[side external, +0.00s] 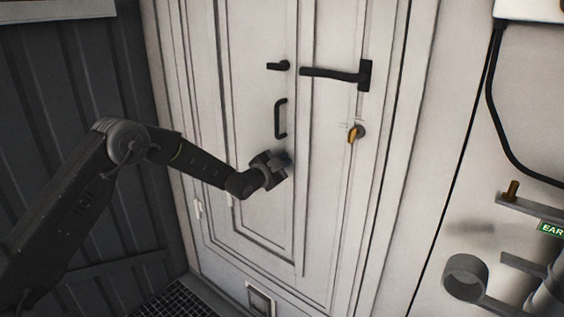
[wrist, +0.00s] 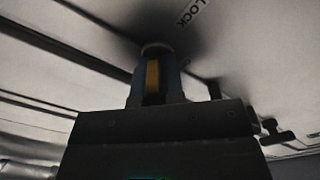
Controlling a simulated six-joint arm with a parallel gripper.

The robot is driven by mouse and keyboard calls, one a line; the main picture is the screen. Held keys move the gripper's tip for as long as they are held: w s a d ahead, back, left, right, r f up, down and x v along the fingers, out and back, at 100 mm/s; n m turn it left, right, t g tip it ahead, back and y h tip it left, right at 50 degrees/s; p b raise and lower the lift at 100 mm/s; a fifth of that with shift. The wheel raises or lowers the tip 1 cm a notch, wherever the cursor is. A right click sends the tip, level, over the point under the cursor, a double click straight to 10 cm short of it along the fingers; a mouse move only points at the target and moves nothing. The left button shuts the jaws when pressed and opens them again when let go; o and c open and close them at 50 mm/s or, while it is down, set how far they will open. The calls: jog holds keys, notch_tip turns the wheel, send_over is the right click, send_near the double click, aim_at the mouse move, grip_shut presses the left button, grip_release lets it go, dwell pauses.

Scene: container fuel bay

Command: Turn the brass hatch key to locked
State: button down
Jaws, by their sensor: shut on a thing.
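In the wrist view, a brass key (wrist: 153,77) shows as a narrow upright strip between the two fingers of my gripper (wrist: 154,88), which is shut on it. Its round grey base meets the pale door surface just beyond the fingertips. In the side view my gripper (side external: 286,160) is against the white door panel, below a black grab handle. The held key is hidden there. A "LOCK" label (wrist: 193,14), upside down, shows above and right of the fingers in the wrist view. I cannot tell the key's exact turn from these frames.
The black grab handle (side external: 280,118) stands close above my gripper, with a small black latch (side external: 278,66) higher up. A long black lever (side external: 335,75) is to the upper right. Another amber key (side external: 354,134) sits on the door to the right, apart from my gripper.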

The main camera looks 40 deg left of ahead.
jog(key=shift+d+f+m, duration=0.1)
jog(key=shift+f+m, duration=0.05)
jog(key=shift+m, duration=1.4)
jog(key=shift+d+f+m, duration=0.1)
jog(key=shift+f+m, duration=0.05)
jog(key=shift+m, duration=1.35)
jog(key=shift+d+f+m, duration=0.1)
jog(key=shift+f+m, duration=0.05)
jog(key=shift+m, duration=1.4)
jog(key=c, duration=1.2)
grip_release()
jog(key=shift+a, duration=0.1)
jog(key=shift+c, duration=0.2)
jog(key=s, duration=1.3)
jog(key=shift+s, duration=0.4)
